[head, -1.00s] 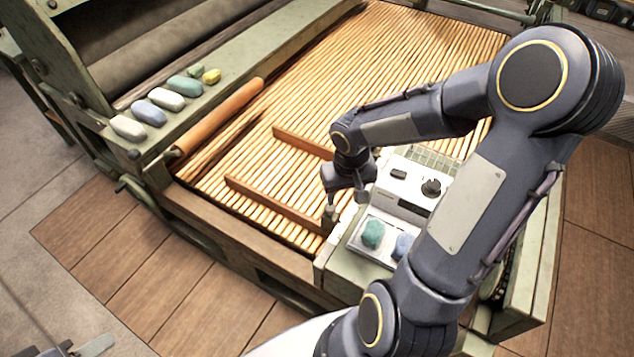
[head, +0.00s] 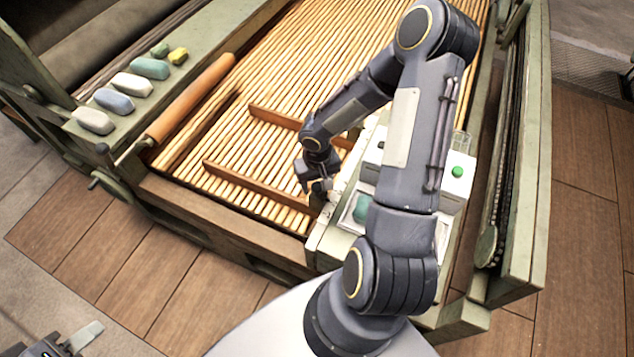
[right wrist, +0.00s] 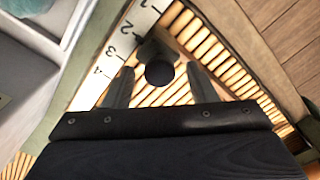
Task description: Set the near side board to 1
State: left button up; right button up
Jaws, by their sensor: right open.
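The near side board (head: 255,198) is a long brown strip lying across the slatted lattice, the nearer of two. Its right end lies close to my right gripper (head: 318,198). In the right wrist view a dark round knob (right wrist: 160,73) on a dark bracket shows between the spread fingers of the right gripper (right wrist: 162,88). The gripper is open; I cannot tell whether a finger touches the knob. A white scale (right wrist: 122,52) with numerals 1 to 4 runs beside it. I cannot read the board's setting. My left gripper (head: 82,340) is partly seen at the bottom left edge.
The far side board (head: 290,122) lies further up the lattice (head: 340,60). A control box with a green button (head: 457,171) stands right of my right arm, partly hidden. A tray (head: 345,222) sits in front of it. Several coloured lumps (head: 132,85) lie on the left ledge.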

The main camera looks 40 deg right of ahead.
grip_shut()
jog(key=shift+a+f, duration=0.15)
jog(key=s+a+b, duration=0.1)
jog(key=a, duration=0.1)
jog(key=s+a+b, duration=0.1)
jog(key=b, duration=0.1)
jog(key=shift+a, duration=0.4)
grip_release()
notch_tip(320, 180, up, 8)
jog(key=p, duration=0.1)
dwell(0.4)
